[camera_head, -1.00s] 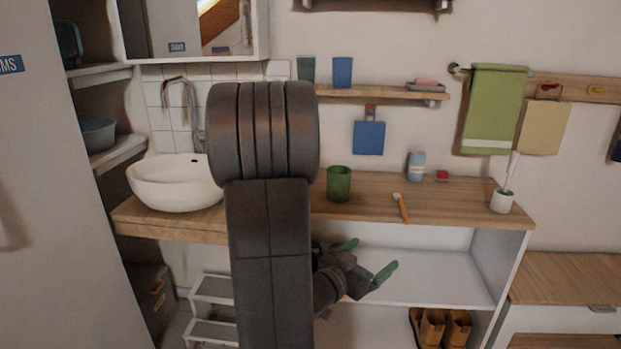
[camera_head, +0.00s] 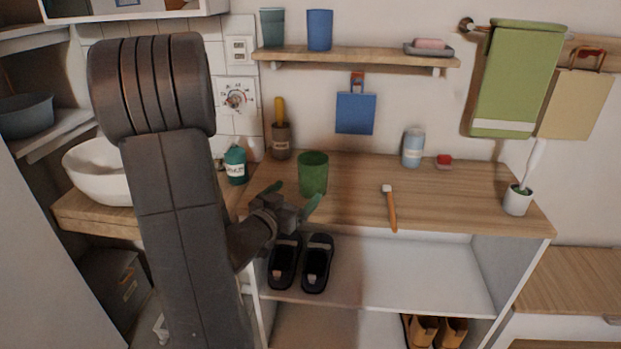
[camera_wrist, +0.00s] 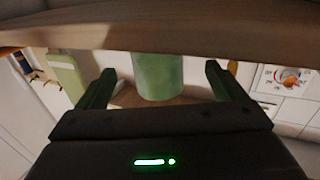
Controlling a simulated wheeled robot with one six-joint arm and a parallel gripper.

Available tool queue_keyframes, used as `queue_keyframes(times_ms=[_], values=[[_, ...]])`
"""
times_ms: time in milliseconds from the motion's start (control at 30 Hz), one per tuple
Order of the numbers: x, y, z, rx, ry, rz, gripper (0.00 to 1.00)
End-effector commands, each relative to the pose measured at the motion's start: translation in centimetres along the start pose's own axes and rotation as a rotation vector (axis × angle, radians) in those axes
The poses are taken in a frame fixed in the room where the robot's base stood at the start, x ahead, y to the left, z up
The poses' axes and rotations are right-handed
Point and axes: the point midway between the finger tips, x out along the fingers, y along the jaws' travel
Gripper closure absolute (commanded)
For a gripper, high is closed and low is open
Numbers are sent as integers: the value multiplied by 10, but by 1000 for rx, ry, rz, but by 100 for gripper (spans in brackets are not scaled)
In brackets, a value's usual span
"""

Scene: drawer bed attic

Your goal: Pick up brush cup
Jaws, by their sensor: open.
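A plain green cup (camera_head: 313,174) stands upright on the wooden counter, near its middle left. A small white cup (camera_head: 516,201) with a white-handled brush in it stands at the counter's right end. The frames do not settle which one is called the brush cup. My gripper (camera_head: 296,196) is open and empty, close in front of the green cup at the counter's front edge. In the wrist view the green cup (camera_wrist: 158,76) shows beyond and between the two open fingers (camera_wrist: 160,88), apart from them. A wooden edge hides part of it there.
An orange-handled brush (camera_head: 391,209) lies on the counter (camera_head: 440,200) right of the green cup. A light blue container (camera_head: 413,147) and a red item stand behind. A teal bottle (camera_head: 236,165) and a brown holder (camera_head: 281,141) stand to the left. Slippers (camera_head: 300,264) lie below.

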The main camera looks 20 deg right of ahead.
Motion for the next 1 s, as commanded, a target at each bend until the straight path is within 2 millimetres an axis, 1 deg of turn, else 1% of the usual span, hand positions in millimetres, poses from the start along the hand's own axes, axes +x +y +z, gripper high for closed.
queue_keyframes(times_ms=[33, 100, 200, 367, 533, 633, 767, 967, 1000], values=[[10, 2, 0, -1, 0, 3, 10], [20, 1, 0, 0, 0, 3, 10], [30, 1, 0, 0, 0, 1, 10], [40, 2, -1, 0, 0, 1, 10], [66, 6, -6, 1, 2, 3, 10], [78, 5, -4, 0, 0, 1, 10], [85, 5, -5, 0, 0, 0, 10], [86, 5, -5, 0, 0, -1, 10], [85, 5, -5, 0, 0, -1, 18]])
